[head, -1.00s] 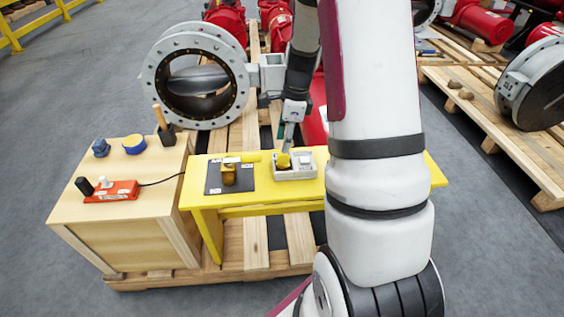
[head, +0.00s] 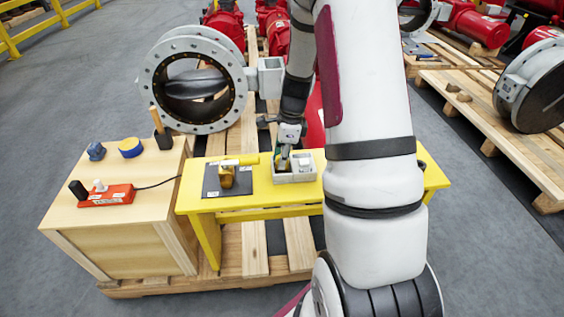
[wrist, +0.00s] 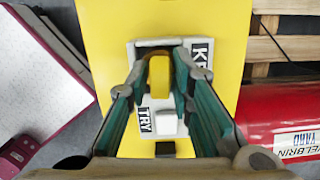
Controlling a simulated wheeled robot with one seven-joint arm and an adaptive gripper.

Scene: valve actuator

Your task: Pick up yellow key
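The yellow key (wrist: 159,76) sits upright in a light grey key tray on the yellow bench. My gripper (wrist: 166,75) is open in the wrist view, with one green-padded finger on each side of the key's top. I cannot tell whether the fingers touch it. In the head view my gripper (head: 284,160) is low over the key tray (head: 293,176) and hides most of the key. A small white block (wrist: 166,122) stands in the tray's other compartment.
The yellow bench (head: 345,190) also bears a dark mat with a yellow valve piece (head: 227,176). A wooden cabinet (head: 120,250) at left carries a red power strip (head: 106,195) and tools. A large grey flanged valve (head: 160,90) stands behind.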

